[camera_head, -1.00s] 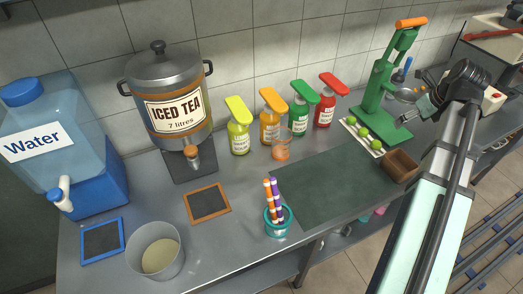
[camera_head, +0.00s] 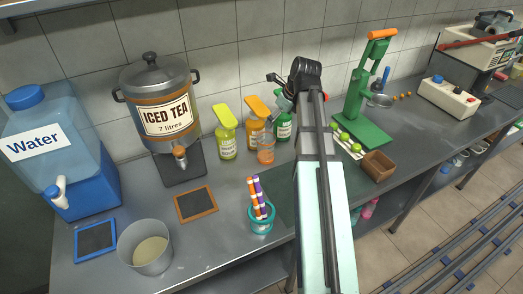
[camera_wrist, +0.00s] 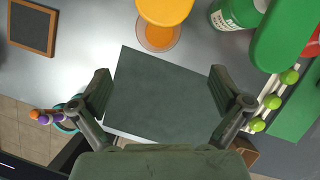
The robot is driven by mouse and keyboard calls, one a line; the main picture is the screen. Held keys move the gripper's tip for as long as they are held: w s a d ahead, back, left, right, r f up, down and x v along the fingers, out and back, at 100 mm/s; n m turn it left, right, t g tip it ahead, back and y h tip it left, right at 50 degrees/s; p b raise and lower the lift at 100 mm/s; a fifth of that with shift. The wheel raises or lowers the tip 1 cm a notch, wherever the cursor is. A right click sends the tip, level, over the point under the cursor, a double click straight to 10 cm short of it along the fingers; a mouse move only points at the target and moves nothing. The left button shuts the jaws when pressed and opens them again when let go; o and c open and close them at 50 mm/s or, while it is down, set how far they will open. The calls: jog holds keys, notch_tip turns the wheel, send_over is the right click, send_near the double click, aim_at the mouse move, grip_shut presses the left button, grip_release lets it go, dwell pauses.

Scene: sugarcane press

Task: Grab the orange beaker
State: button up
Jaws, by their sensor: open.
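The orange beaker (camera_head: 266,150) is a small clear cup with orange contents. It stands on the steel counter in front of the orange-topped bottle (camera_head: 255,120). In the wrist view the beaker (camera_wrist: 159,38) is at top centre, and the bottle's orange top covers its upper part. My gripper (camera_wrist: 160,74) is open, its two dark fingers wide apart with nothing between them. The beaker lies beyond the fingertips, roughly centred between them. In the head view my gripper (camera_head: 280,92) is above and slightly right of the beaker, partly hidden by my own arm.
Yellow (camera_head: 227,130) and green (camera_head: 284,122) bottles flank the orange one. A teal cup with striped straws (camera_head: 261,222) stands in front. The dark green mat (camera_wrist: 160,100) is bare. A green press (camera_head: 360,110), limes and a brown box (camera_head: 378,166) stand right.

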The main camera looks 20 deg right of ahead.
jog(key=p, duration=0.2)
send_near(266, 139)
jog(key=s+a+f, duration=0.1)
jog(key=a+f, duration=0.1)
jog(key=shift+p+x, duration=0.75)
jog(key=shift+x, duration=1.7)
jog(key=shift+a, duration=0.1)
jog(key=shift+s, duration=0.1)
jog(key=c, duration=1.8)
jog(key=shift+r, duration=0.1)
